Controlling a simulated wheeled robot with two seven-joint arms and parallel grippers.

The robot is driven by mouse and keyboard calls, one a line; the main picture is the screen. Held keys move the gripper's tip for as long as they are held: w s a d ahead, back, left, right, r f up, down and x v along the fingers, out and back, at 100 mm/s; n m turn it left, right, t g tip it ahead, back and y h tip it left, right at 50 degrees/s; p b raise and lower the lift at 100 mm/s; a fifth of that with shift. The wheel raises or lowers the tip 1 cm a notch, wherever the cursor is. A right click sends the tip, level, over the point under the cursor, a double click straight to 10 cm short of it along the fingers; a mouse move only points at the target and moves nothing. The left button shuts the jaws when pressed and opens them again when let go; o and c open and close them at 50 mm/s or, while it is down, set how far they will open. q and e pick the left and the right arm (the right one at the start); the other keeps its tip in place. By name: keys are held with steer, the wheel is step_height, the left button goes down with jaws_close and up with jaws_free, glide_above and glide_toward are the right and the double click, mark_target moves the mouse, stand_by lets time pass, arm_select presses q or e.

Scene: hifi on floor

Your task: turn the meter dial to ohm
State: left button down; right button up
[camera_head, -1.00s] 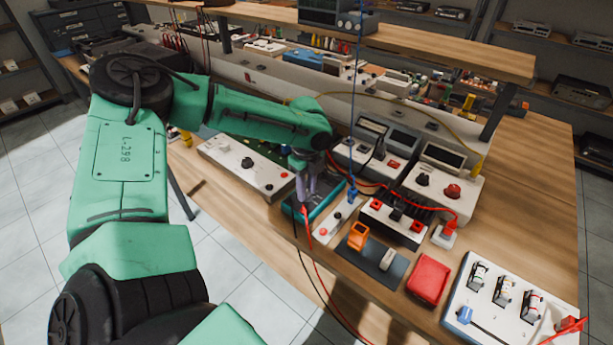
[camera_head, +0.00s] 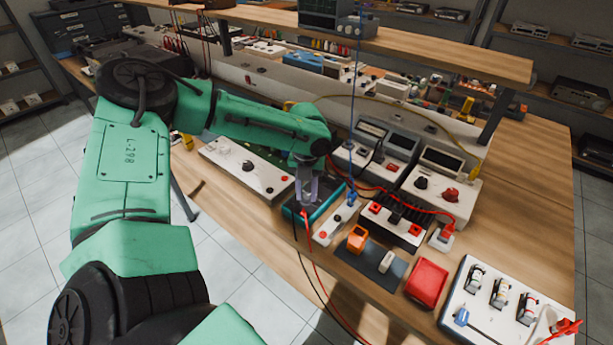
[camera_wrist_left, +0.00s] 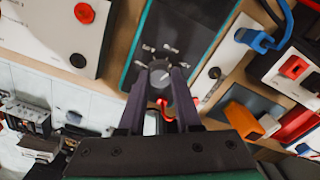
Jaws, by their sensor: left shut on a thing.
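The meter (camera_head: 328,203) is a dark box with a teal rim, lying on the bench near its front edge. The wrist view shows its dark face (camera_wrist_left: 185,30) and a round grey dial (camera_wrist_left: 160,76) with a pale pointer mark. Small white labels arc around the dial; I cannot read them surely. My left gripper (camera_head: 305,207) points down onto the meter. In the left wrist view its two fingers (camera_wrist_left: 160,82) are shut on the dial, one on each side. The gripper hides the dial in the head view. My right gripper is not in view.
Red and black leads (camera_head: 309,250) hang from the meter over the bench edge. A white panel box (camera_head: 225,160) stands left of it. A white strip (camera_head: 330,228) with a blue plug lies close on the right. Orange and red items (camera_head: 427,280) sit farther right.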

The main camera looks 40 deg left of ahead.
mark_target(307, 196)
arm_select(q)
steer(key=m, duration=0.5)
steer(key=shift+m, duration=0.3)
steer(key=m, duration=0.5)
steer(key=shift+p, duration=0.3)
steer(key=shift+m, duration=0.4)
steer(key=c, duration=0.6)
jaws_free()
step_height(307, 196, up, 15)
steer(key=p, duration=0.3)
steer(key=shift+f, duration=0.2)
